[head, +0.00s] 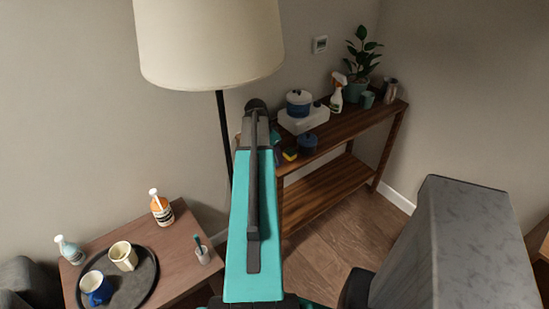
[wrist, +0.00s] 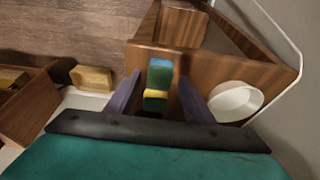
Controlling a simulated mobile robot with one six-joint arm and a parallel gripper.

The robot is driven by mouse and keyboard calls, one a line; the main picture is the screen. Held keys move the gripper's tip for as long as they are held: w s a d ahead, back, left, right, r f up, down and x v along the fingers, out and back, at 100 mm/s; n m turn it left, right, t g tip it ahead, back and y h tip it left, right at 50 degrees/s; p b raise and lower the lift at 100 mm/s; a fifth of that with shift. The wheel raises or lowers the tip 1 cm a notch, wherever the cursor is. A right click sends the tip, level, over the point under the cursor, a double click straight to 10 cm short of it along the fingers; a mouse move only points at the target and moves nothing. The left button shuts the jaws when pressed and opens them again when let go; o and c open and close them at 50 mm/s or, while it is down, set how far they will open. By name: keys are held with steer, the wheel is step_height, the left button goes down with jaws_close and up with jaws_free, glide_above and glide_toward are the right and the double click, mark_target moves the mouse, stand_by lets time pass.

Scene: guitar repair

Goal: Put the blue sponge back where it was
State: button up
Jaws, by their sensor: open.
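My gripper (wrist: 160,78) is open in the wrist view, its two dark fingers apart. In the head view my arm hides my gripper, and I cannot make out the blue sponge. A yellow-and-dark sponge (head: 290,154) lies near the front edge of the wooden console (head: 330,139).
The console bears a blue pot (head: 308,144), another pot (head: 298,103) on a white block (head: 303,120), a spray bottle (head: 337,94) and a plant (head: 362,62). A floor lamp (head: 210,42) stands close left of my arm. The wrist view shows a white bowl (wrist: 238,101) and a tan block (wrist: 92,79).

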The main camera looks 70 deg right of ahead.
steer(key=b+v, duration=0.2)
steer(key=v, duration=0.8)
steer(key=shift+r, duration=0.15)
steer(key=shift+a, duration=0.15)
stand_by(0.8)
